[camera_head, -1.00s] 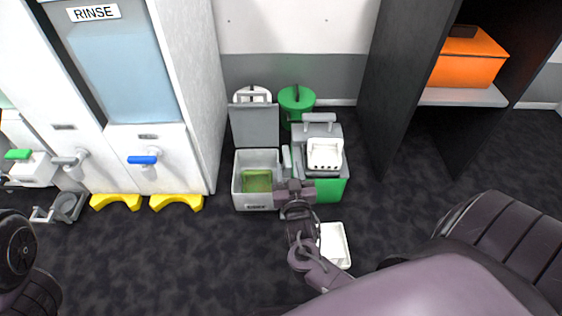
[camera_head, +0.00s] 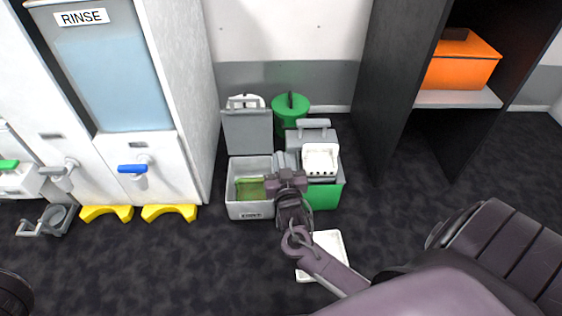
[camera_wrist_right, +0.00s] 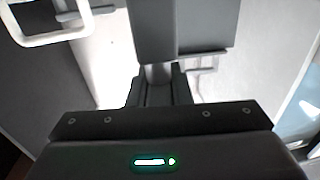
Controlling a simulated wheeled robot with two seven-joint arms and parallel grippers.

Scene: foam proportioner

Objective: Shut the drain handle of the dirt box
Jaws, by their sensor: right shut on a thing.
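The dirt box (camera_head: 236,208) is an open light grey bin with its lid up at the back and a yellow-green patch inside. A label on its front is too small to read surely. My right gripper (camera_head: 287,180) is at the box's right side. In the right wrist view the same gripper (camera_wrist_right: 157,92) is shut on a grey part that looks like the drain handle (camera_wrist_right: 183,30), a wide block with a narrow lower stem. My gripper hides much of the handle in the head view. My left gripper is out of view.
A grey and green box (camera_head: 325,195) with a white basket (camera_head: 320,158) stands close on the right. A green lidded can (camera_head: 291,112) is behind. A white tray (camera_head: 330,245) lies on the floor by my right arm. The RINSE cabinet (camera_head: 182,90) stands left.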

